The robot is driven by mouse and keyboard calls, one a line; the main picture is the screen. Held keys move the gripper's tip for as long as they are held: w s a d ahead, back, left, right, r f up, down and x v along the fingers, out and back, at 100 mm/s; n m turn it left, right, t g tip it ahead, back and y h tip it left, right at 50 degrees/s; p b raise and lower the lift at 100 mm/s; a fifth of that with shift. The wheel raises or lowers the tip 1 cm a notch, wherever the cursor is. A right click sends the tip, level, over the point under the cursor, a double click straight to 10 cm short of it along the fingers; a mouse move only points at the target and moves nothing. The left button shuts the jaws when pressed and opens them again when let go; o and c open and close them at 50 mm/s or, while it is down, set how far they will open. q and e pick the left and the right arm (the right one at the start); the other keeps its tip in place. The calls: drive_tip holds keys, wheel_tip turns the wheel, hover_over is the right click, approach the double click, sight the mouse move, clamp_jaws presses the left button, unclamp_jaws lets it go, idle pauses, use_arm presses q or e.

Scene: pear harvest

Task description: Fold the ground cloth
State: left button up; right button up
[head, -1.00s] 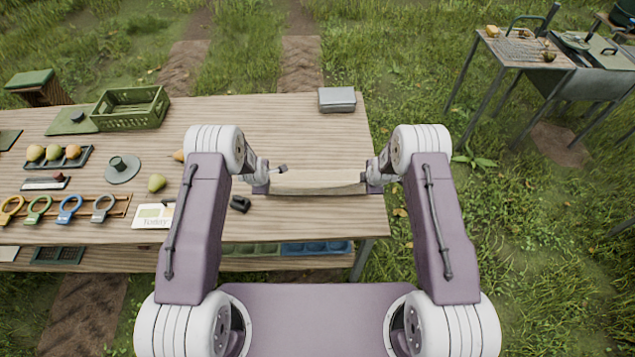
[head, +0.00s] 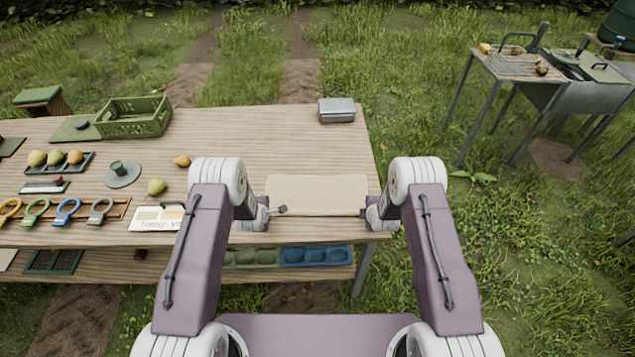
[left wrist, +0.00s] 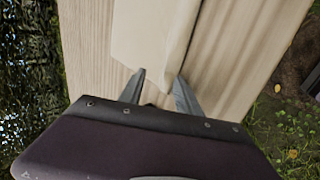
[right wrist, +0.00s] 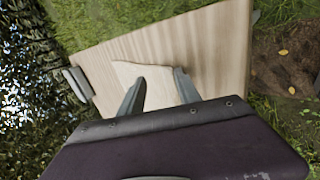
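The beige ground cloth (head: 318,193) lies flat as a rectangle on the table's right part. My left gripper (head: 279,210) is at its near left corner, and my right gripper (head: 368,211) is at its near right corner. In the left wrist view the left fingers (left wrist: 162,86) stand apart, with the cloth (left wrist: 150,35) reaching to between the tips. In the right wrist view the right fingers (right wrist: 158,86) also stand apart, with a cloth corner (right wrist: 128,72) by the tips. Whether either gripper touches the cloth is unclear.
A grey box (head: 336,110) stands at the far right corner.

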use_arm(q)
drive_tip(key=shift+w+f, duration=0.1)
drive_tip(key=shift+w, duration=0.05)
use_arm(e)
drive_tip(key=shift+w+f, duration=0.1)
drive_tip(key=shift+w, duration=0.05)
use_arm(q)
drive_tip(key=shift+r, duration=0.3)
use_arm(e)
drive_tip(key=shift+r, duration=0.3)
use_arm(q)
drive_tip(key=v, duration=1)
drive_tip(key=shift+r, duration=0.4)
use_arm(e)
drive_tip(key=v, duration=1)
drive_tip(key=shift+r, duration=0.4)
use_arm(q)
drive_tip(key=shift+w, duration=0.15)
use_arm(e)
drive_tip(key=shift+w, duration=0.15)
drive_tip(key=shift+w, duration=0.1)
